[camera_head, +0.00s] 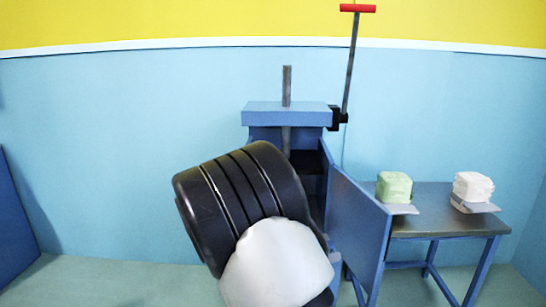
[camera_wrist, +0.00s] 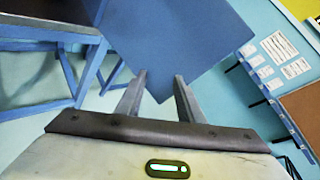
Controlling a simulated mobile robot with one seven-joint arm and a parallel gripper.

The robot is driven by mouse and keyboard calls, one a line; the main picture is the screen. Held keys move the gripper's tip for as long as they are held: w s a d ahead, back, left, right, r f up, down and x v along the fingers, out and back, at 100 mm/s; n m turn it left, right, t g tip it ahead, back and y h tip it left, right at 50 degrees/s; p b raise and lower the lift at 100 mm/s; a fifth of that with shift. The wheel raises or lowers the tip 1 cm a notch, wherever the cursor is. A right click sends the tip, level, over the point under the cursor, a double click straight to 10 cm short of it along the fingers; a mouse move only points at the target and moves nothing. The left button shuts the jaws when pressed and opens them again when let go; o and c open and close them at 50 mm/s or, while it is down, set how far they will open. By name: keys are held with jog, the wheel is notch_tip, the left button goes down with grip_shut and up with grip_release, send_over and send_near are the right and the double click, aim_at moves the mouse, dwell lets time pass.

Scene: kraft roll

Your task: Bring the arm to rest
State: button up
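My gripper (camera_wrist: 160,80) shows in the wrist view with its two grey fingers spread apart and nothing held between them. A flat blue panel (camera_wrist: 185,40) lies beyond the fingertips, and its lower corner shows in the gap between the fingers. I cannot tell how far off it is. In the head view my black and white arm (camera_head: 240,200) is bent across the lower middle, in front of a blue press (camera_head: 285,115). My gripper is hidden in that view.
The press's blue door (camera_head: 357,230) stands open beside a metal table (camera_head: 440,218). The table carries a green block (camera_head: 394,187) and a white block (camera_head: 473,187) on grey plates. A red-handled lever (camera_head: 352,60) rises above the press. Floor at left is clear.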

jog(key=s+d+r+m+g+y, duration=0.2)
jog(key=s+d+r+m+g, duration=0.15)
jog(key=s+m, duration=0.4)
jog(key=s+d+r+m+g+y, duration=0.2)
jog(key=s+d+r+m, duration=0.15)
jog(key=s+m, duration=0.4)
jog(key=s+a+r+m+t+y, duration=0.1)
jog(key=s+a+r+m+y, duration=0.25)
jog(key=s+m, duration=0.4)
jog(key=s+a+r+m+t+y, duration=0.2)
jog(key=s+r+m+y, duration=0.2)
jog(key=s+m, duration=0.3)
notch_tip(320, 180, up, 23)
jog(key=w+m+p, duration=0.1)
jog(key=m+p, duration=0.1)
jog(key=p, duration=2)
jog(key=shift+a+p, duration=0.25)
jog(key=shift+p, duration=0.1)
